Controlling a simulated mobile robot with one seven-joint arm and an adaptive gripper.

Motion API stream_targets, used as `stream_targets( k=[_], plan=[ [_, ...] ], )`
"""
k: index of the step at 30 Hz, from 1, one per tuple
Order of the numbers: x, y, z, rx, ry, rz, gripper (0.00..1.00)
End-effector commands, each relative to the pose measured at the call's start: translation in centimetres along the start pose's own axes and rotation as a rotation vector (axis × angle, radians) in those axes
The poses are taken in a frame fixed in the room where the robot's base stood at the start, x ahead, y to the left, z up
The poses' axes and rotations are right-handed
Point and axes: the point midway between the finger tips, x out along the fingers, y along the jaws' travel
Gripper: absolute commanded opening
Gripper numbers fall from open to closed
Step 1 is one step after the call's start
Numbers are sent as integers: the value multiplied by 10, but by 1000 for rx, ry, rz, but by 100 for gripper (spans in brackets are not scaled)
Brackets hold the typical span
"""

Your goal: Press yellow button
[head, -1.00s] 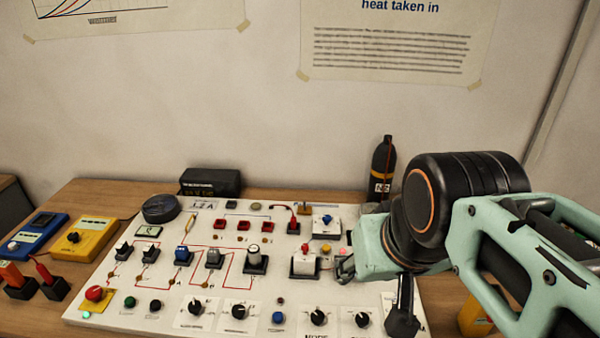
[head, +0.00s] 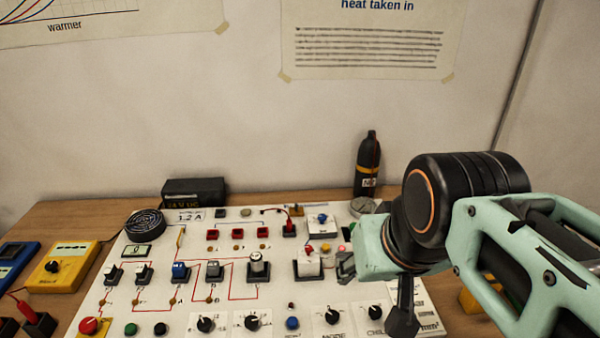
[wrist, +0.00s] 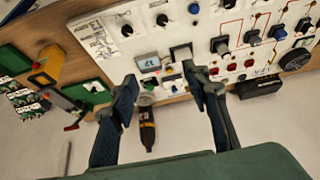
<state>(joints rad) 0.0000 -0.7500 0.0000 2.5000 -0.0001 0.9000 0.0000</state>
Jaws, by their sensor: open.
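A small yellow button (head: 326,247) shows on the right part of the white control board (head: 205,297), just behind a white block with a red top (head: 308,262). My gripper (head: 346,266) hangs over the board just right of that block, in front of the yellow button in the picture. In the wrist view my gripper (wrist: 159,73) is open, with two dark fingers wide apart and nothing between them. Small buttons lie beyond the fingertips there, but their colours are too small to tell surely. Whether a finger touches the board cannot be told.
A black bottle (head: 368,164) stands behind the board's right side. A black box (head: 194,191) stands behind its left side. Yellow (head: 62,266) and blue (head: 14,262) meters lie left.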

Motion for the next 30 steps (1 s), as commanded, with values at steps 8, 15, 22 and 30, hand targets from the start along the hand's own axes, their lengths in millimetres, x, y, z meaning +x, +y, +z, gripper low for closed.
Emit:
stream_targets(
  k=[8,15,22,30],
  plan=[
    [0,0,0,0,0,0,16],
    [0,0,0,0,0,0,0],
    [0,0,0,0,0,0,0],
    [0,0,0,0,0,0,0]
  ],
)
